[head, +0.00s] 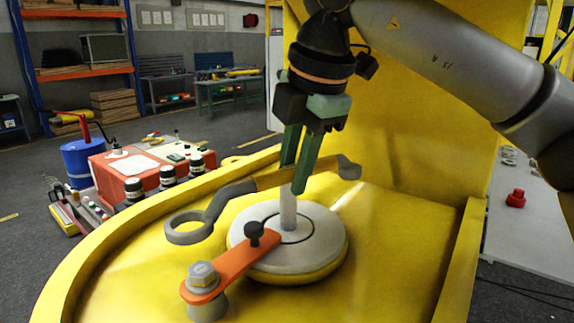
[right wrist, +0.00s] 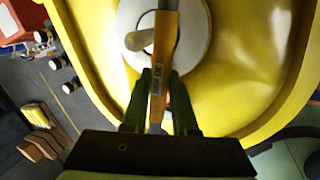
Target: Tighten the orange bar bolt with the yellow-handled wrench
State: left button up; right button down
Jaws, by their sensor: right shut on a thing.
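The wrench has a grey ring end (head: 187,228), a yellow handle (head: 268,180) and a grey far end (head: 348,168). My right gripper (head: 294,178) is shut on its handle and holds it above the yellow boom. The handle also runs between the fingers in the right wrist view (right wrist: 164,50). The orange bar (head: 236,264) lies from the round plate to its bolt (head: 203,274), a grey hex head at the bar's near end. The ring end is up and behind the bolt, apart from it. My left gripper is not in view.
A round pale plate (head: 315,238) with an upright grey pin (head: 288,210) stands below the gripper. A raised yellow rim (head: 85,262) borders the boom. A red toolbox (head: 112,180) and a blue drum (head: 82,160) stand beyond it at left.

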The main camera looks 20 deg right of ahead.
jog(key=shift+f+b, duration=0.65)
jog(key=shift+f, duration=0.25)
jog(key=shift+f+b, duration=0.95)
jog(key=shift+f, duration=0.5)
jog(key=shift+d+b, duration=0.2)
jog(key=shift+b, duration=0.1)
jog(key=shift+f+b, duration=1.15)
jog(key=shift+f, duration=0.05)
